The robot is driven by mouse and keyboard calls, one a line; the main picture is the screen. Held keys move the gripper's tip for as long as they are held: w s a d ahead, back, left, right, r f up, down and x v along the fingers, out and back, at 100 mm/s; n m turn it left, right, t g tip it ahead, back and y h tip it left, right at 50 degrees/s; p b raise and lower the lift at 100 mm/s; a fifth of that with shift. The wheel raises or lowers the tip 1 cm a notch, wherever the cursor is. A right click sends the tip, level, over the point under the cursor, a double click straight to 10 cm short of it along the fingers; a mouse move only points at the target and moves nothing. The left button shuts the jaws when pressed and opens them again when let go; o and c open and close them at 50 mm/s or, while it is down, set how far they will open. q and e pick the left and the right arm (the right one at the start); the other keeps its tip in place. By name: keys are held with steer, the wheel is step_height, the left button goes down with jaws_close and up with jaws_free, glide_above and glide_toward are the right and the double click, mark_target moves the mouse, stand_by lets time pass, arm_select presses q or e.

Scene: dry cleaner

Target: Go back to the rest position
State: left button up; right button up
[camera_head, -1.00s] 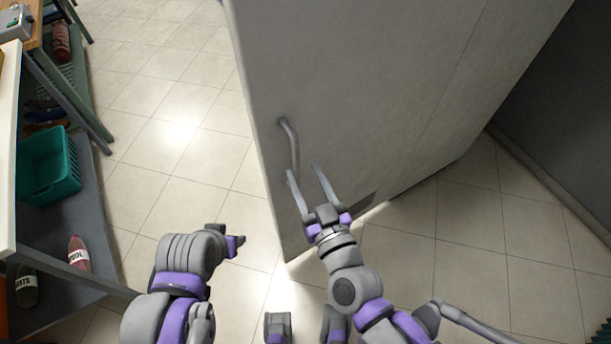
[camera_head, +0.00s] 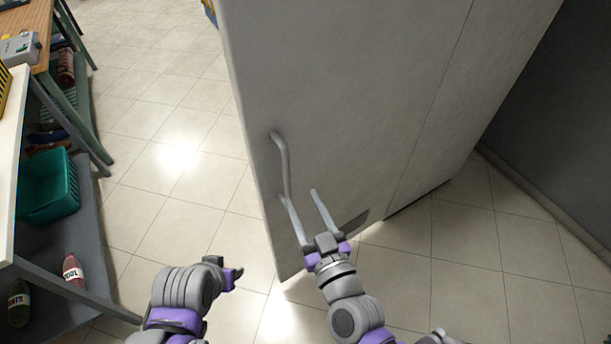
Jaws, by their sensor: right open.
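My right gripper (camera_head: 304,198) is open in front of a tall grey door panel (camera_head: 340,90). Its two long fingers point up toward the door's handle (camera_head: 280,165), a pale vertical bar. The left finger's tip overlaps the lower end of the handle in the picture; I cannot tell whether they touch. Nothing shows between the fingers. My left gripper (camera_head: 236,274) is at the lower middle, left of the door and over the tiled floor. It is seen from the side and small, so its jaw opening does not show.
Shelving at the left holds a teal basket (camera_head: 48,188), a pink bottle (camera_head: 73,270) and a dark green bottle (camera_head: 19,302). A wooden table (camera_head: 48,55) stands at the upper left. A dark wall (camera_head: 550,110) is at the right. The tiled floor (camera_head: 165,205) between shelving and door is clear.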

steer(key=s+d+f+m+g+h+p, duration=0.1)
steer(key=s+d+f+g+h, duration=0.1)
steer(key=d, duration=0.4)
steer(key=s+d+f+m+g+h+p, duration=0.1)
steer(key=s+d+f+m+g+h, duration=0.1)
steer(key=s+d+f+g, duration=0.1)
steer(key=s+d+f+m+g+h+p, duration=0.1)
steer(key=s+d+f+g+h, duration=0.2)
steer(key=d+g, duration=0.3)
steer(key=d+f, duration=0.1)
steer(key=d, duration=0.2)
steer(key=shift+s+d+m, duration=0.2)
steer(key=shift+d+m, duration=0.1)
steer(key=shift+d, duration=0.1)
